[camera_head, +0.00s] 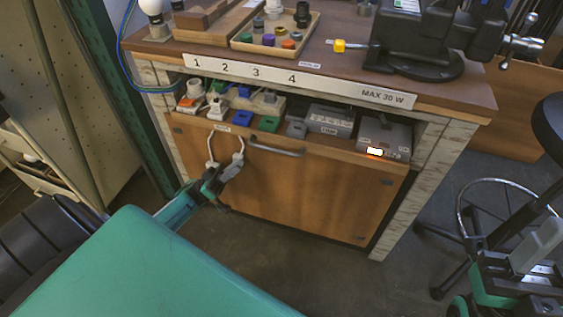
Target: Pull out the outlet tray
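Under the bench top is a shelf with small parts. A pale, low tray-like piece (265,104) sits there behind blue and green blocks; I cannot tell for sure that it is the outlet tray. White outlet-like parts (191,97) stand at the shelf's left end. My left gripper (225,137) is in front of the wooden front panel (300,190), just below the shelf edge. Its two pale fingers are spread apart with nothing visible between them; a small label shows just above. My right gripper (538,246) is at the lower right, away from the bench, its fingertips unclear.
A metal bar handle (276,151) is on the panel, right of my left gripper. Grey boxes (384,138) fill the shelf's right side. A vise (430,45) and a parts tray (275,38) stand on the bench top. A stool (548,125) is at right.

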